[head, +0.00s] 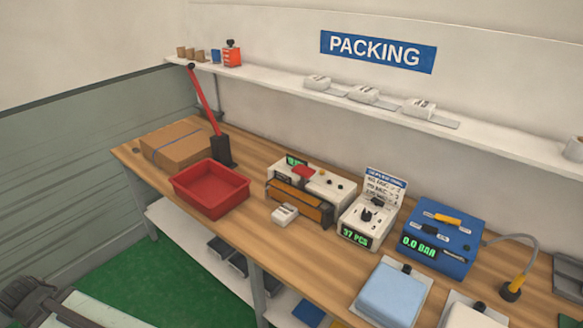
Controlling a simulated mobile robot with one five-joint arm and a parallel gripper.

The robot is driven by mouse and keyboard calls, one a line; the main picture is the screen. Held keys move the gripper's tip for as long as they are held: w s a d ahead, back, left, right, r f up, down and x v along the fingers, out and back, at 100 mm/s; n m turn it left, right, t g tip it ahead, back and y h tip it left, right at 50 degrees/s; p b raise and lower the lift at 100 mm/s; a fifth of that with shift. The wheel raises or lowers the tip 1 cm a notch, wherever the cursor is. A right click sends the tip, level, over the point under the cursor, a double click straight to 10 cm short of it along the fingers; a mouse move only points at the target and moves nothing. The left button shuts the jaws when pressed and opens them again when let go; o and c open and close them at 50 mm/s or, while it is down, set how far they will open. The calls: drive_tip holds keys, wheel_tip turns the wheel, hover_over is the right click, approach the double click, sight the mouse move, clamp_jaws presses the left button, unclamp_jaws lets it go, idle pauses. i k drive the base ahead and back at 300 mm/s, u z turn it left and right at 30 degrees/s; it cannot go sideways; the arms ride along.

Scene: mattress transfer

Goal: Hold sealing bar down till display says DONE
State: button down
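A white bench machine, apparently the sealer (335,184), stands mid-bench. A long orange-brown bar (297,203) with dark ends runs along its front; I cannot tell whether this is the sealing bar or whether it is raised or lowered. A red part (304,172) sits on top at the left. A small green-lit display (296,161) is at its back left; its text is too small to read. A small white block (285,214) lies in front of it. I cannot make out my gripper in this view, and nothing visible touches the machine.
Left of the machine are a red tray (180,195), a cardboard box (165,150) and a tall red lever (205,105). To its right are a white counter (350,218) showing "37 PCS" and a blue unit (462,217) showing "0.0 BAR". Dark equipment (25,296) fills the lower left corner.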

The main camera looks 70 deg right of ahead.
sight(305, 172)
drive_tip(key=i, duration=0.85)
drive_tip(key=z, duration=0.05)
